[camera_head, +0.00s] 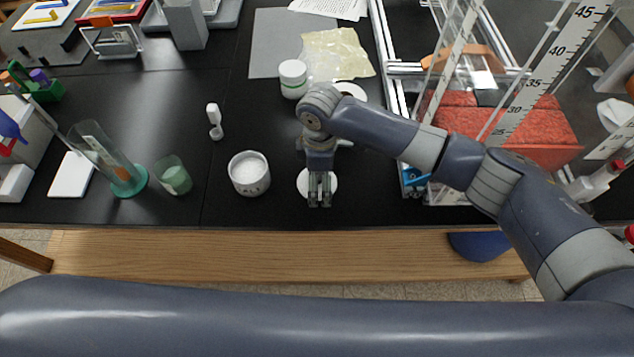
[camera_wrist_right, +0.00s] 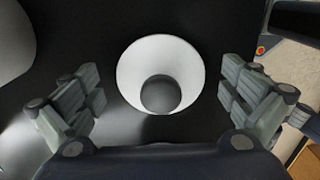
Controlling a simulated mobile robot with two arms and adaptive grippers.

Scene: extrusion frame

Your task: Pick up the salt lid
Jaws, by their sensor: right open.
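The salt lid is a white disc (camera_head: 304,180) on the black table, partly hidden under my right gripper (camera_head: 319,202). In the right wrist view the lid (camera_wrist_right: 143,58) is a white round with a dark round knob (camera_wrist_right: 160,95) on it. My right gripper points down over it, fingers apart on either side, with dark table showing between each finger and the lid. A white salt jar (camera_head: 249,182), open and filled with white, stands to the left of the lid. My left gripper is out of view.
A green beaker (camera_head: 173,177) and a glass cylinder on a teal base (camera_head: 129,183) stand farther left. A white-capped bottle (camera_head: 293,80) and another white disc (camera_head: 352,90) are behind. A metal frame with a clear tank (camera_head: 520,150) fills the right. The table's front edge is close.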

